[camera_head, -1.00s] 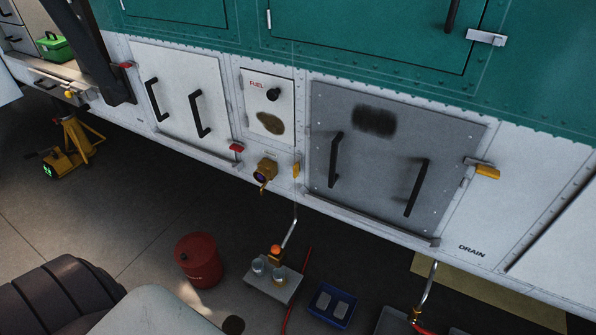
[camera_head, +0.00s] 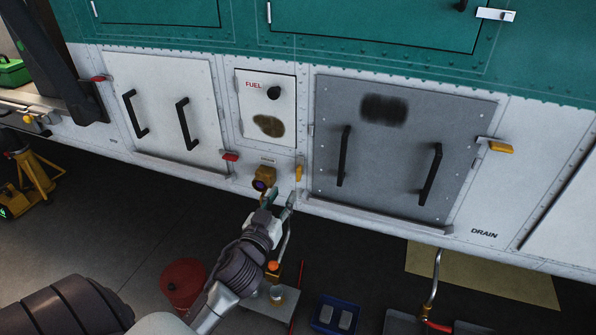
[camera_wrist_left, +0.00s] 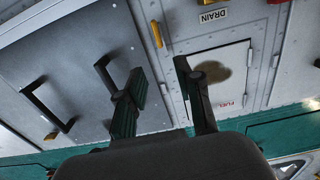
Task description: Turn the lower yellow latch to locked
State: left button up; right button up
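A small yellow latch (camera_head: 298,172) hangs upright between the fuel panel and the grey panel; it also shows in the left wrist view (camera_wrist_left: 157,33). A second yellow latch (camera_head: 501,147) lies nearly level at the grey panel's right edge, and higher in the head view. It also shows in the left wrist view (camera_wrist_left: 51,136). My left gripper (camera_head: 279,200) is just below the first latch and the brass drain fitting (camera_head: 264,178), with its fingers pointing up at the hull. In the left wrist view its fingers (camera_wrist_left: 162,95) are apart with nothing between them. My right gripper is out of view.
The grey panel (camera_head: 395,150) has two black handles. Red latches (camera_head: 230,157) flank the white door (camera_head: 165,105). Below stand a red bucket (camera_head: 183,285), a blue bin (camera_head: 335,313) and a bent metal pipe (camera_head: 431,290). A yellow jack (camera_head: 35,180) stands at left.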

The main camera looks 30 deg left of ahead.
aim_at(297, 171)
pick_arm(q)
jog(key=p+x, duration=0.1)
jog(key=x, duration=1)
grip_shut()
